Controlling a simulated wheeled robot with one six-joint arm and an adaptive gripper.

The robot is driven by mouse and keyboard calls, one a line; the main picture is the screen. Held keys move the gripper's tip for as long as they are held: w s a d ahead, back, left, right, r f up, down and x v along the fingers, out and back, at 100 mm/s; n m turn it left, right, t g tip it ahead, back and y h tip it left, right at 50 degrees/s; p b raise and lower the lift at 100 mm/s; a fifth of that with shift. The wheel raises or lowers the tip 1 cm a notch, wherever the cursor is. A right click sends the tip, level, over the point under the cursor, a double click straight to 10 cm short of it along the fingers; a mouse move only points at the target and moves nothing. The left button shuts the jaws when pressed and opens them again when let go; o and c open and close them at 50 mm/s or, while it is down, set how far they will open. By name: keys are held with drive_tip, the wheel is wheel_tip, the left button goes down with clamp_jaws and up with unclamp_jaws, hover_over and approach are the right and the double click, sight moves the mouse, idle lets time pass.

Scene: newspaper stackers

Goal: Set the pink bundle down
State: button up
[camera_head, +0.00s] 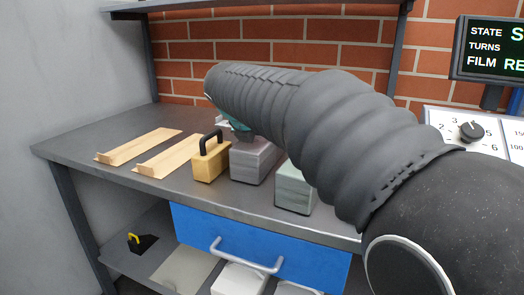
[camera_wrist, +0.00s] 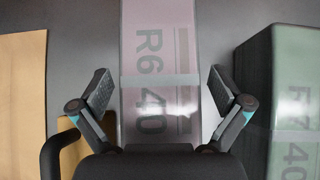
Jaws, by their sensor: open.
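The pink bundle (camera_wrist: 160,40) lies on the grey bench, wrapped in clear film and marked R6 40. In the head view it is the greyish block (camera_head: 252,163) under my arm. My gripper (camera_wrist: 160,90) is open above it, one finger on each side in the wrist view, with a gap to the bundle at both fingers. In the head view my arm hides most of the gripper; only a teal part shows above the bundle. The bundle's near end is hidden by my gripper body in the wrist view.
A green bundle (camera_head: 295,190) stands to the right, also in the wrist view (camera_wrist: 290,100). A wooden block with a black handle (camera_head: 211,163) stands close on the left. Two wooden boards (camera_head: 140,146) lie further left. A blue drawer (camera_head: 255,245) is under the bench (camera_head: 90,135).

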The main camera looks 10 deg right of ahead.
drive_tip(key=c, duration=1.9)
drive_tip(key=shift+w+r, duration=0.1)
drive_tip(key=shift+r, duration=0.55)
drive_tip(key=r, duration=0.2)
drive_tip(key=r+p, duration=0.1)
drive_tip(key=shift+d+r, duration=0.15)
drive_tip(key=shift+d, duration=0.15)
drive_tip(key=s+d+r, duration=0.6)
drive_tip(key=d, duration=0.3)
drive_tip(key=shift+s+d+r+p, duration=0.15)
drive_tip(key=shift+d+r+p, duration=0.1)
drive_tip(key=shift+p, duration=0.15)
